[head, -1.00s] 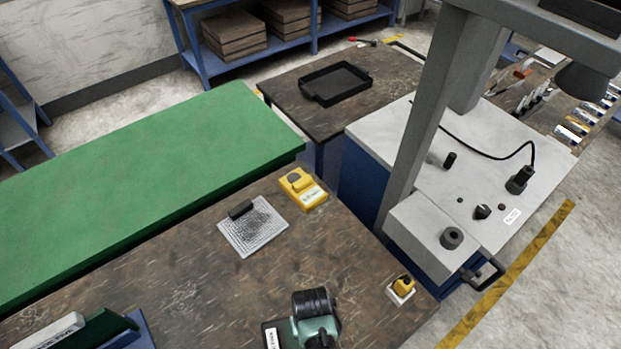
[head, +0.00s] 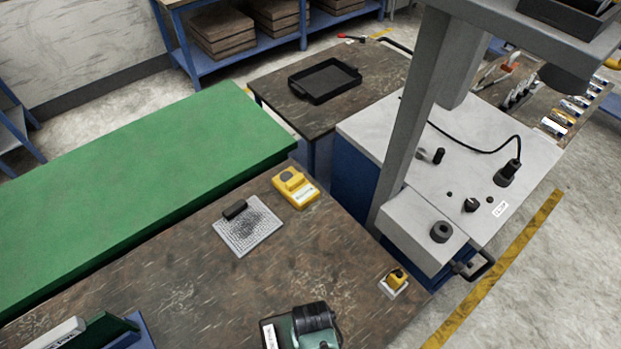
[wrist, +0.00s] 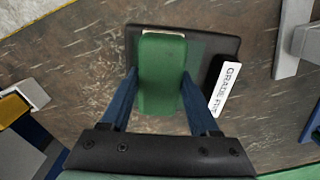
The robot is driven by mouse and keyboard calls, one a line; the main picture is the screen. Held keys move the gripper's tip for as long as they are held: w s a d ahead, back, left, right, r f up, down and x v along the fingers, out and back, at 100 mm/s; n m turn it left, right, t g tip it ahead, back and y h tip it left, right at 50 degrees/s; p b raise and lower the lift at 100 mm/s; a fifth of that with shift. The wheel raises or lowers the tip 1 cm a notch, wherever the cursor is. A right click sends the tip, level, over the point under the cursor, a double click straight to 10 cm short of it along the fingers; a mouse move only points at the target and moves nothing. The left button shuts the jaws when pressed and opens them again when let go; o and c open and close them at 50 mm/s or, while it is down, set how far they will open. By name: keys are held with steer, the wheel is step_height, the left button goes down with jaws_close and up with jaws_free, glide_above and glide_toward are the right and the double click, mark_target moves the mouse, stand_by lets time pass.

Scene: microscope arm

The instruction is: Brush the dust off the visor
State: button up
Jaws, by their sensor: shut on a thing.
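My gripper (wrist: 160,90) has two blue fingers, one on each side of a green block (wrist: 162,75), and is shut on it. In the wrist view the block is over a dark flat plate (wrist: 222,50) with a white label (wrist: 225,88); I cannot tell whether they touch. No visor is clearly recognisable. A pale gridded plate (head: 262,236) with a dark smudge, perhaps dust, lies on the brown bench, with a black bar (head: 235,210) at its far edge.
A yellow device (head: 296,187) stands beyond the gridded plate. A small yellow thing on a white base (head: 395,282) is near the right bench edge. A grey post (head: 415,120) on a white-topped cabinet rises at right. A green-topped table (head: 130,185) adjoins at left.

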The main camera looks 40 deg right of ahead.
step_height(320, 180, up, 3)
steer(key=p, duration=0.3)
steer(key=shift+r, duration=0.1)
steer(key=shift+w+r+p, duration=0.1)
steer(key=shift+r+p, duration=0.5)
steer(key=shift+r, duration=0.4)
